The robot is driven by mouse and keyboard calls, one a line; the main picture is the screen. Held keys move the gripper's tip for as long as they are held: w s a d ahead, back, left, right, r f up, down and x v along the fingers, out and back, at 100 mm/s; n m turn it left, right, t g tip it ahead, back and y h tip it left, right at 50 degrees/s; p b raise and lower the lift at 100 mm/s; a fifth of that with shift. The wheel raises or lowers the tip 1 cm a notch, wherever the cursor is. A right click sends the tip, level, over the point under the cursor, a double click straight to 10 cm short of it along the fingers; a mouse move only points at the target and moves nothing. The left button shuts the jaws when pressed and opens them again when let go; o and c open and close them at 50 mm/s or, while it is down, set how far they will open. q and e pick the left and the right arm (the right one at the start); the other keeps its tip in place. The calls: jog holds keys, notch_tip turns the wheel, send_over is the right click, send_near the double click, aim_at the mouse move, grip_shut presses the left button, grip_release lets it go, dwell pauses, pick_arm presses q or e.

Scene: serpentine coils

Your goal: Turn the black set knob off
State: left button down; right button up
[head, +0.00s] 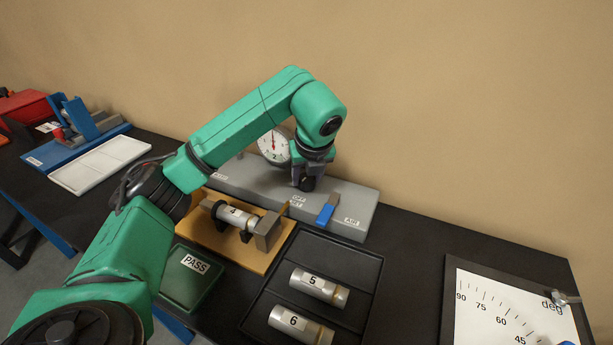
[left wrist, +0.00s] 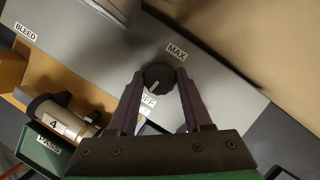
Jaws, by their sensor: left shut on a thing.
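The black set knob (left wrist: 157,77) sits on the grey panel (left wrist: 215,85), between the MAX label and the partly covered OFF label. Its white pointer line shows in the left wrist view and slants toward the OFF side. In the head view the knob (head: 307,184) shows just under my left gripper (head: 306,176). My left gripper (left wrist: 160,78) is shut on the knob, one finger on each side of it. My right gripper is not in view.
A dial gauge (head: 274,146) stands on the panel behind my left arm. A blue lever (head: 328,208) is right of the knob, near the AIR label. A wooden fixture (head: 220,236) holds cylinder 4 in front. A black tray (head: 262,302) holds cylinders 5 and 6.

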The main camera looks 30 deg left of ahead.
pick_arm(q)
jog(key=shift+n, duration=0.6)
jog(key=shift+g, duration=0.3)
jog(key=shift+c, duration=1.6)
grip_release()
jog(key=shift+r, duration=0.15)
jog(key=p+v, duration=0.3)
jog(key=v, duration=1.1)
jog(key=shift+d+p, duration=0.35)
jog(key=shift+s, duration=0.2)
